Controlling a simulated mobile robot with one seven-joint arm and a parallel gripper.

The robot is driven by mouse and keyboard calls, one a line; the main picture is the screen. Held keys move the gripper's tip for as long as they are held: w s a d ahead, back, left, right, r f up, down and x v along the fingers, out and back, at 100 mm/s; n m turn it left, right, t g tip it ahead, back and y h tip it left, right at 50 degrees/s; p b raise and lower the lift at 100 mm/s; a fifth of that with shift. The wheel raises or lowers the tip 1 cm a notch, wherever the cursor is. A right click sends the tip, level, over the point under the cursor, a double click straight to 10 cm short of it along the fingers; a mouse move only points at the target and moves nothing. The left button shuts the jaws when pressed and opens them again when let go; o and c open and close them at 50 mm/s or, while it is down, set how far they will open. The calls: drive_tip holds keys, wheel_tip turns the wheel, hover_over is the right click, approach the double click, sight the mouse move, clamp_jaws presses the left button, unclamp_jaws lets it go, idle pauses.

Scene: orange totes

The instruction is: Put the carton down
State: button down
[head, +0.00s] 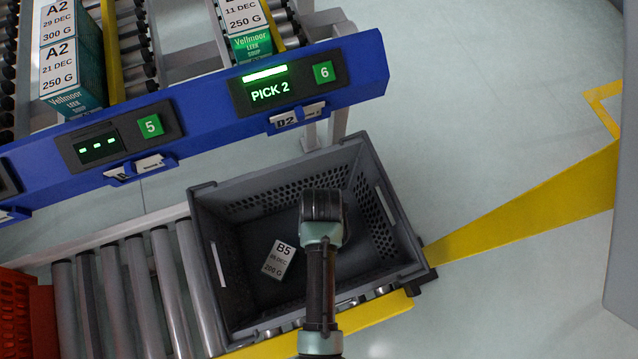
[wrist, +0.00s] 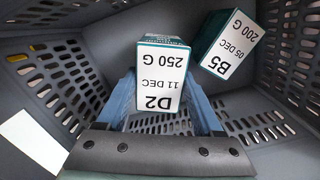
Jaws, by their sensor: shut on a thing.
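My gripper (wrist: 162,118) is shut on a carton (wrist: 160,82) labelled D2, 11 DEC, 250 G, in the wrist view. Its two blue fingers press on the carton's sides. In the head view my arm reaches down over the grey tote (head: 212,262), and my wrist hides the held carton and the fingers. The grey tote's slotted walls surround the gripper in the wrist view. Whether the held carton touches the tote floor I cannot tell.
A carton (head: 279,260) labelled B5 lies in the tote, left of my arm; it also shows at upper right in the wrist view (wrist: 228,48). The tote stands on a roller conveyor (head: 140,290).

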drive_tip(key=shift+f+b, duration=0.85)
drive_tip(key=shift+f, duration=1)
drive_tip(key=shift+f, duration=0.35)
drive_tip(key=shift+c, duration=0.2)
unclamp_jaws()
drive_tip(key=r+p, duration=0.1)
drive_tip(key=r, duration=0.3)
drive_tip(key=r+p, duration=0.2)
drive_tip(key=r, duration=0.2)
drive_tip(key=r+p, duration=0.2)
drive_tip(key=r, duration=0.2)
drive_tip(key=shift+w+r, duration=0.25)
drive_tip(key=shift+r, duration=0.1)
